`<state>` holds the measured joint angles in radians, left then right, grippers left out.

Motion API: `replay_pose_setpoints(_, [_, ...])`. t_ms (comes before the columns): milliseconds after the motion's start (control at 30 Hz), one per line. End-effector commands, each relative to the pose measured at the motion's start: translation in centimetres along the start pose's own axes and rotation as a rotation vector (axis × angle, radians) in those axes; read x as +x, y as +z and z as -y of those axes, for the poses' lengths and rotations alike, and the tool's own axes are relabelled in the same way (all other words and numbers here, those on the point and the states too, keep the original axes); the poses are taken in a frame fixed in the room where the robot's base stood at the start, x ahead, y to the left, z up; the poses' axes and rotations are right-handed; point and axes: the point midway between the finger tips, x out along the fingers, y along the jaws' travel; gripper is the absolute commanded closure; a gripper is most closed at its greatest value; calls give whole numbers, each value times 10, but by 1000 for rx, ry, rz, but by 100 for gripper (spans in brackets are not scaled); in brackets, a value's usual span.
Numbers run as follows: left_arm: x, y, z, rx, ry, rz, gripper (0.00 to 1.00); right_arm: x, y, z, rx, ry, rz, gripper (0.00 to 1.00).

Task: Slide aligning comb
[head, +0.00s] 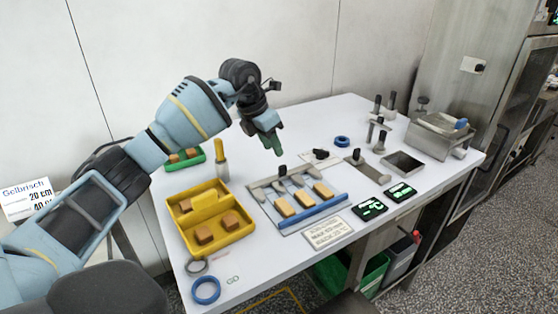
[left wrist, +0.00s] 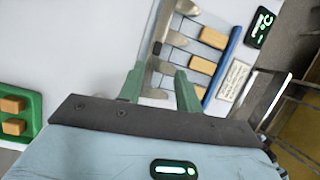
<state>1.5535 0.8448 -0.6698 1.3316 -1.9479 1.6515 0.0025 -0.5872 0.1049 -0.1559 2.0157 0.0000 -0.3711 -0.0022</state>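The aligning comb (head: 268,183) is a grey bar with tines and a black knob (head: 282,170). It lies along the back of a grey plate with a blue front bar (head: 312,211). Three tan pieces (head: 304,198) lie in front of it, between the comb and the blue bar. In the left wrist view, comb tines (left wrist: 177,40) show beside the tan pieces (left wrist: 213,38). My left gripper (head: 275,147) is above the table behind the comb, apart from the knob. Its green fingers (left wrist: 160,92) are spread with nothing between them. My right gripper is out of view.
A yellow tray (head: 243,218) with tan pieces and an upright yellow-handled tool (head: 220,160) stand left of the plate. A sign (head: 327,234) and two dark displays (head: 372,208) lie at the front right. Metal trays (head: 403,164) stand farther right.

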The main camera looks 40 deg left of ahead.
Motion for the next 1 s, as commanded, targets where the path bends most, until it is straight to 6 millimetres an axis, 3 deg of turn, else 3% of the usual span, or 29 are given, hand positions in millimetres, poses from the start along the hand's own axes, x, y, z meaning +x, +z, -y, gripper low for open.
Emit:
replay_pose_setpoints(167, [-2, 2, -2, 123, 27, 33, 65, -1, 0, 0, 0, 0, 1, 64])
replay_pose_setpoints(433, [3, 2, -2, 133, 27, 34, 65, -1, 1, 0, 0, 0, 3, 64])
replay_pose_setpoints(800, [54, 4, -3, 132, 26, 33, 65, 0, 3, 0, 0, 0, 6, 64])
replay_pose_setpoints(1000, [72, 5, -4, 131, 26, 35, 65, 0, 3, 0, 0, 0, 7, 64])
